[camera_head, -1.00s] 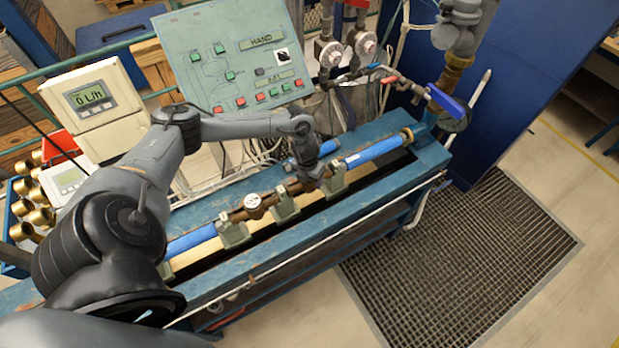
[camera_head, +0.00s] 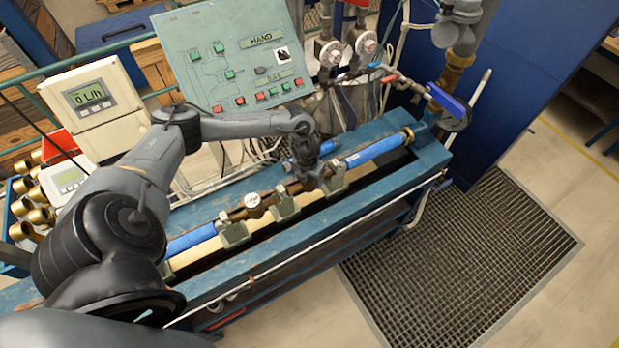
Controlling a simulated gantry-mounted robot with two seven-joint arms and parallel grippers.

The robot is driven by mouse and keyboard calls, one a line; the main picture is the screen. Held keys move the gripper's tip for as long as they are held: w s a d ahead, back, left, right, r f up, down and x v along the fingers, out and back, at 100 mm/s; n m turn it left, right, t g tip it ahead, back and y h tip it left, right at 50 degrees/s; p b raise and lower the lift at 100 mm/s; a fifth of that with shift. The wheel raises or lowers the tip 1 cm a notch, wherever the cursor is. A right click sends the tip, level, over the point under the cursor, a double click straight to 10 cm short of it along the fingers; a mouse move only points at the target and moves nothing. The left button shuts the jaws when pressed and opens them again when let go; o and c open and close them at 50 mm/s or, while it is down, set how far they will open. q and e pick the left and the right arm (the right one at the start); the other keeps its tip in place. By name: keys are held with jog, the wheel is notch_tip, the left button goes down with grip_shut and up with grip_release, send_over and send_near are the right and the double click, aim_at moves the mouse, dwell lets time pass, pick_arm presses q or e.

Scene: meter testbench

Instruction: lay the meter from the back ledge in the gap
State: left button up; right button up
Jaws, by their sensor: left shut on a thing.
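My left gripper (camera_head: 313,181) points down over the pipe line on the blue bench and is shut on a brown meter (camera_head: 295,188), mostly hidden by the fingers. The held meter appears in line with another brown meter with a white dial (camera_head: 254,201) to its left and a blue pipe (camera_head: 373,152) to its right. It is at the height of the grey-green supports (camera_head: 284,208), but I cannot tell whether it rests on them. The back ledge (camera_head: 208,207) runs behind the line, with a blue piece (camera_head: 327,147) partly hidden by my arm. My right gripper is not in view.
A green control panel (camera_head: 225,60) stands behind the bench. A flow display (camera_head: 90,97) is at the left. Dial gauges and a blue-handled valve (camera_head: 447,100) stand at the back right. Another blue pipe (camera_head: 190,240) lies left of the meters.

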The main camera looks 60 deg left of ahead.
pick_arm(q)
jog(key=shift+f, duration=0.1)
dwell(0.3)
jog(key=o, duration=1.6)
jog(key=shift+w, duration=0.1)
jog(key=shift+o, duration=0.6)
jog(key=shift+f, duration=0.1)
notch_tip(320, 180, up, 5)
jog(key=p, duration=0.4)
jog(key=shift+r+p, duration=1.75)
jog(key=shift+r, duration=0.5)
